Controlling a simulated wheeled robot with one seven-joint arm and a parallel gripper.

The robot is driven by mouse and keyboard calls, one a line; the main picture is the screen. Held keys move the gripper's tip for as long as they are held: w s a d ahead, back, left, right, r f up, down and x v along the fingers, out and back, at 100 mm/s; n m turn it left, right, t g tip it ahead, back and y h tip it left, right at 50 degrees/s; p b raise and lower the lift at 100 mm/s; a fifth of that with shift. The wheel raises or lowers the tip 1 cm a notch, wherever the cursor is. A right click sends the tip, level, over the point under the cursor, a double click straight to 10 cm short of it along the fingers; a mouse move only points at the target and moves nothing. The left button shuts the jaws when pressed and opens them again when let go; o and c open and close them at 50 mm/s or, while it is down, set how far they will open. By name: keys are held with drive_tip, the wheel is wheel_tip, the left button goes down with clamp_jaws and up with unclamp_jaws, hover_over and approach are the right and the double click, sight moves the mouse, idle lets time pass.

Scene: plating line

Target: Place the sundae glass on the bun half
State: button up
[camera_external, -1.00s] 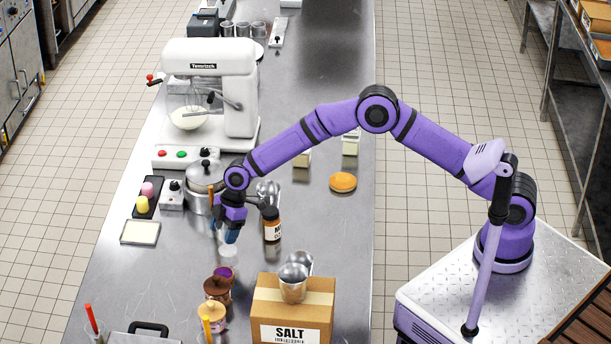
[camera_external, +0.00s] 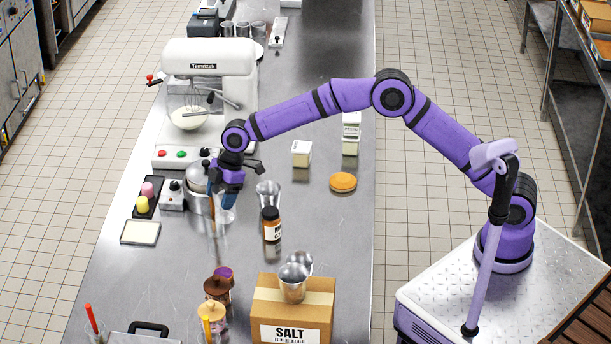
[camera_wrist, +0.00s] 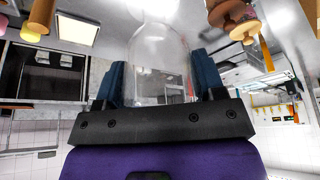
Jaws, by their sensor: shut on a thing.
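The sundae glass is clear and hard to make out in the external view (camera_external: 219,240), hanging below my gripper (camera_external: 229,200). In the wrist view the glass (camera_wrist: 160,60) stands between the two blue fingers of my gripper (camera_wrist: 158,85), which are shut on it. The glass is above the steel counter, left of the brown bottle. The bun half (camera_external: 343,182) is a round orange-brown disc lying on the counter near its right edge, well to the right of my gripper. Nothing shows on top of it.
A brown bottle (camera_external: 271,226) and a metal cup (camera_external: 268,194) stand between my gripper and the bun half. Two cartons (camera_external: 301,154) (camera_external: 351,138) stand behind the bun. A pot (camera_external: 197,200) is left; the SALT box (camera_external: 292,312) bears metal cups. Counter in front of the bun is clear.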

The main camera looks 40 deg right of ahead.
drive_tip(key=w+d+r+m+t, duration=0.1)
drive_tip(key=d+r+m, duration=0.1)
drive_tip(key=d, duration=1.1)
drive_tip(key=d+r+m+t, duration=0.1)
drive_tip(key=d+r+m, duration=0.1)
drive_tip(key=d, duration=1.2)
drive_tip(key=s+d+f+m+t+h, duration=0.1)
drive_tip(key=s+d+f+m, duration=0.15)
drive_tip(key=s+d, duration=0.65)
drive_tip(key=s+d+f+m, duration=0.1)
drive_tip(key=s+d+m, duration=0.3)
drive_tip(key=d, duration=0.8)
wheel_tip(320, 180, down, 7)
drive_tip(key=n, duration=0.2)
drive_tip(key=shift+m, duration=0.25)
drive_tip(key=shift+w+a+f, duration=0.1)
drive_tip(key=shift+w+f, duration=0.8)
drive_tip(key=shift+w, duration=1.65)
drive_tip(key=shift+w+a+f, duration=0.1)
drive_tip(key=shift+w+f, duration=0.75)
drive_tip(key=shift+w, duration=1.75)
drive_tip(key=shift+w+a+f, duration=0.1)
drive_tip(key=shift+w+f, duration=0.8)
drive_tip(key=shift+w, duration=1.65)
drive_tip(key=shift+f, duration=0.1)
drive_tip(key=o, duration=1.4)
